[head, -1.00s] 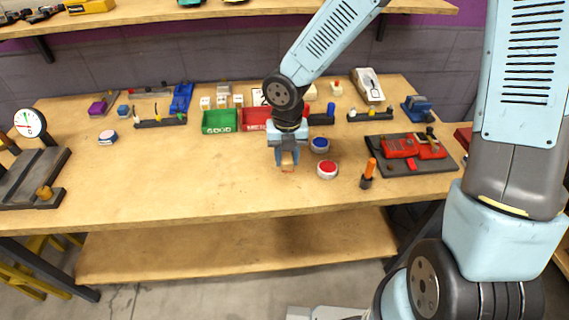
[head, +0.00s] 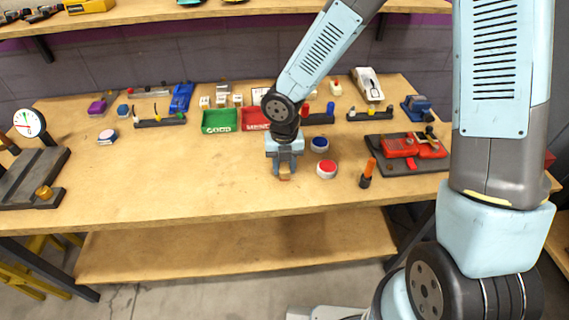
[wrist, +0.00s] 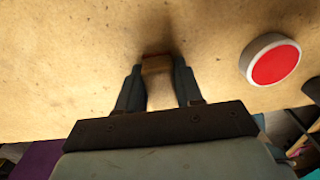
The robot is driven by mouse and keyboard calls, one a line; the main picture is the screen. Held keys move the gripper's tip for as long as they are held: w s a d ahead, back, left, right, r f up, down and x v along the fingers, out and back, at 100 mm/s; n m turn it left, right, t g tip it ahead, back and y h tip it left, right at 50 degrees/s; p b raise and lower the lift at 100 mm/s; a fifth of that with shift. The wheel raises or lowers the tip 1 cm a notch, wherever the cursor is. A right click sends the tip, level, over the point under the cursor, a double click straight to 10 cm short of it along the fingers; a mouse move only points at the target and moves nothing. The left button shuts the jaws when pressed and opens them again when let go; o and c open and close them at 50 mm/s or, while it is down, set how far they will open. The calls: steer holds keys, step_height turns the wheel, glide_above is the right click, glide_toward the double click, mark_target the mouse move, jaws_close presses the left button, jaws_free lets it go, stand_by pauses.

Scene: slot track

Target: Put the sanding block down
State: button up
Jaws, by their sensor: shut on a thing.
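My gripper (head: 285,172) points down over the front middle of the workbench (head: 200,180). Its fingers are shut on the sanding block (head: 285,177), a small tan-brown block low between the fingertips. In the wrist view the sanding block (wrist: 157,64) shows its brown end between the two fingers (wrist: 158,85), with a dark shadow on the wood just beyond it. The block is at or very near the bench top; I cannot tell whether it touches. Most of the block is hidden by the fingers.
A red-topped round button (head: 327,169) stands close right of my gripper, with a blue-topped one (head: 320,145) behind it. An orange-handled tool (head: 368,172) stands farther right. Green (head: 219,121) and red (head: 254,118) bins stand behind. The bench to the left is clear.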

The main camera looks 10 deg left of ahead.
mark_target(283, 164)
steer(key=shift+s+d+f, duration=0.1)
steer(key=shift+s+f, duration=0.1)
steer(key=shift+f, duration=0.1)
steer(key=o, duration=1.1)
steer(key=shift+c, duration=0.2)
steer(key=r, duration=1.4)
steer(key=shift+w+a+r, duration=0.1)
steer(key=shift+a+r, duration=0.1)
steer(key=shift+r, duration=0.1)
steer(key=d+r+m+t+h, duration=0.1)
steer(key=d+r+m, duration=0.4)
steer(key=d+m, duration=0.35)
steer(key=d+r+m+t+h, duration=0.1)
steer(key=d+r+m+t, duration=0.1)
steer(key=d+r+m, duration=0.5)
steer(key=shift+s+d+r+m+t+y, duration=0.4)
steer(key=shift+s+d+r+m, duration=0.7)
steer(key=shift+s+d+m, duration=1.9)
steer(key=shift+s+d+r+m+t+y, duration=0.4)
steer(key=shift+d+r+m, duration=1.15)
steer(key=shift+m, duration=3.1)
steer(key=shift+s+d+r+m+t+y, duration=0.2)
steer(key=shift+s+d+r+m+t, duration=0.35)
steer(key=shift+s+d+m, duration=2.1)
steer(key=shift+w+d+m, duration=0.4)
steer(key=shift+w+m, duration=0.4)
steer(key=shift+m, duration=0.35)
